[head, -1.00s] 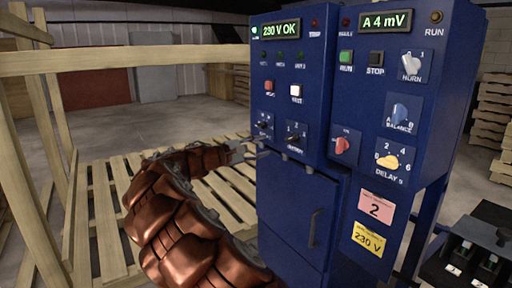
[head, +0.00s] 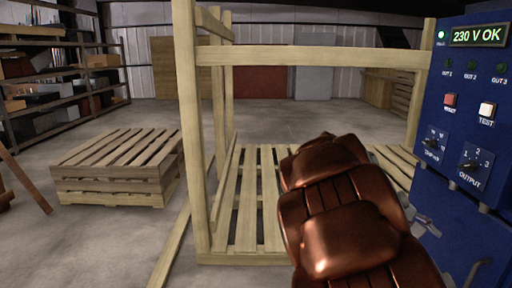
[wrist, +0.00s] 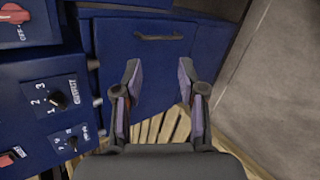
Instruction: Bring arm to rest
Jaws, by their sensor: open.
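My gripper (wrist: 162,85) is open and empty in the wrist view, its two fingers spread in front of the blue cabinet's lower door (wrist: 148,70). In the head view my copper-coloured arm reaches forward beside the blue cabinet (head: 462,225); part of the gripper (head: 428,226) shows at its right edge, close to the cabinet. The cabinet's output knob (wrist: 57,100) and a smaller knob below it (wrist: 72,143) lie left of the fingers in the wrist view, apart from them. The cabinet display (head: 480,35) reads 230 V OK.
A wooden frame (head: 310,56) stands behind my arm, with pallet slats (head: 245,205) at its base. A stack of pallets (head: 115,170) sits on the floor to the left. Shelves (head: 60,75) line the left back. Open floor (head: 90,240) lies at the front left.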

